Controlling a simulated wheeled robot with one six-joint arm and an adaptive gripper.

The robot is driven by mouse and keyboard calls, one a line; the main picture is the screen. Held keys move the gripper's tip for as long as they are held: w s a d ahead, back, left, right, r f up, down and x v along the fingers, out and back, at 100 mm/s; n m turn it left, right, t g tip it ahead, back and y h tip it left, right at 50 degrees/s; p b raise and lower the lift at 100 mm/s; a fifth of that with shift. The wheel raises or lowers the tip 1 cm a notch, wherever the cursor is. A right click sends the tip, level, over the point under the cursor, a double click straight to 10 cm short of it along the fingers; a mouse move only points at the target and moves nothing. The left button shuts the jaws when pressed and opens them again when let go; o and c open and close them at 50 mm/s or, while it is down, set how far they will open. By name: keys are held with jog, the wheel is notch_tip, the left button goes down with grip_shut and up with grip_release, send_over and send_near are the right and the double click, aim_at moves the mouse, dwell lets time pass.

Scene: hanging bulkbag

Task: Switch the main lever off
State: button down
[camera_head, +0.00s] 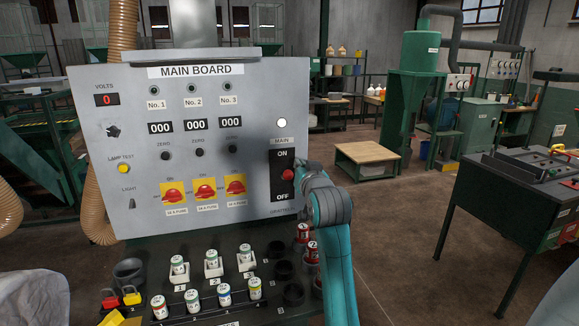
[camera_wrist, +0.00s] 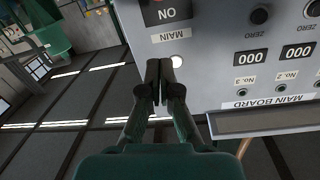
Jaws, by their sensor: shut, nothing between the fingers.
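The main lever (camera_head: 288,174) is a red knob on a black plate marked ON above and OFF below, at the right side of the grey main board (camera_head: 120,190). The knob shows about midway between the two words; I cannot tell its exact setting. My gripper (camera_head: 302,167) is just right of the plate in the head view. In the wrist view my gripper (camera_wrist: 159,63) is shut and empty, its tips near the white round lamp and the MAIN label. The board appears upside down there, with the lever mostly cut off at the top edge. I cannot tell whether the fingers touch anything.
Below the board a shelf holds several labelled fuses (camera_head: 193,299), black sockets (camera_head: 293,293) and red cans (camera_head: 312,250). Red and yellow padlocks (camera_head: 131,296) are at its left. A dark workbench (camera_head: 520,180) stands at right. Open floor lies between.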

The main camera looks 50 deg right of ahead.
send_over(291, 173)
jog(key=d, duration=0.1)
jog(key=shift+w+f, duration=0.15)
jog(key=shift+w, duration=0.1)
jog(key=shift+a+f, duration=0.25)
jog(key=shift+f, duration=1)
jog(key=shift+s+a+f, duration=0.2)
jog(key=shift+a+f, duration=0.05)
jog(key=shift+f, duration=0.35)
jog(key=shift+f, duration=0.1)
